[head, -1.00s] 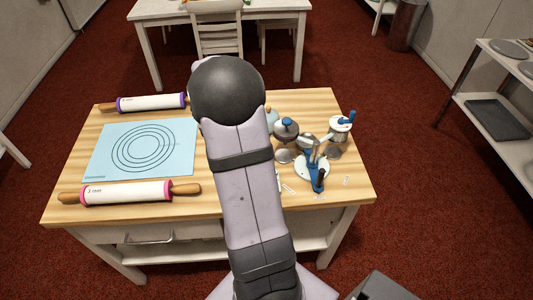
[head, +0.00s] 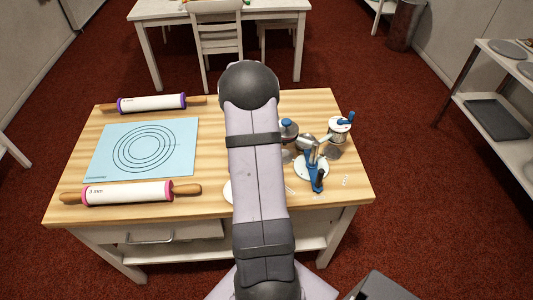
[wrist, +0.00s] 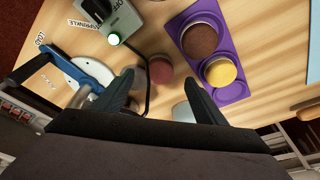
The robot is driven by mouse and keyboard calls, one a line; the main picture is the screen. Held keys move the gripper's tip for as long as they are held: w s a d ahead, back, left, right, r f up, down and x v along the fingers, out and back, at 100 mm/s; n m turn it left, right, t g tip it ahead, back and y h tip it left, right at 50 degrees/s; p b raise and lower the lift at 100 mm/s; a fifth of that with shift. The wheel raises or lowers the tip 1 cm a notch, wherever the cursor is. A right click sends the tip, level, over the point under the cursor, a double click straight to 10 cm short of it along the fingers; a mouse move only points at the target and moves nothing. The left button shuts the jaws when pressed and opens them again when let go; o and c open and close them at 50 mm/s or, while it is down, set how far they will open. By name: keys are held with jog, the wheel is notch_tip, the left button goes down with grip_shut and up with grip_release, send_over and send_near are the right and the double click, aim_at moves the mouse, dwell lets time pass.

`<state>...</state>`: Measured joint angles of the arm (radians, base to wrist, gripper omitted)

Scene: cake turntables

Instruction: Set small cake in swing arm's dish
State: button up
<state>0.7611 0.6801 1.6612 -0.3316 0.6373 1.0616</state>
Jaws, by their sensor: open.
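My gripper (wrist: 159,82) is open, with its two dark fingers apart and nothing held between them. A small pinkish-red round cake (wrist: 160,70) shows past the fingertips, in the gap between them in the wrist view. A brown round cake (wrist: 200,40) and a yellow round cake (wrist: 220,72) sit in a purple tray (wrist: 238,91) to the right. A blue swing-arm stand with a white disc (wrist: 76,72) is at the left; it also shows in the head view (head: 317,174). I cannot clearly make out its dish. In the head view my arm hides the cakes and gripper.
In the head view, rolling pins (head: 128,193) and a light-blue mat (head: 145,147) lie at the table's left. A white canister with a blue crank (head: 339,128) stands at the right.

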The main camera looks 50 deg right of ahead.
jog(key=shift+p+x, duration=1.05)
jog(key=shift+x, duration=1.45)
jog(key=shift+d+r, duration=0.1)
jog(key=shift+d, duration=0.05)
jog(key=c, duration=1.2)
jog(key=shift+s+r, duration=0.1)
jog(key=shift+s+a+r+b, duration=0.35)
jog(key=shift+a+r+b, duration=0.1)
jog(key=shift+r, duration=0.05)
jog(key=s+a+r+b, duration=0.1)
jog(key=s+a+r, duration=0.1)
jog(key=s+a, duration=0.1)
jog(key=s+a+r+b, duration=0.1)
jog(key=s+a+r, duration=0.1)
jog(key=s+a, duration=0.1)
jog(key=s+a+r+b, duration=0.1)
jog(key=s+a+r, duration=0.1)
jog(key=s+a, duration=0.1)
jog(key=shift+a+r+b, duration=0.1)
jog(key=shift+r+b, duration=0.3)
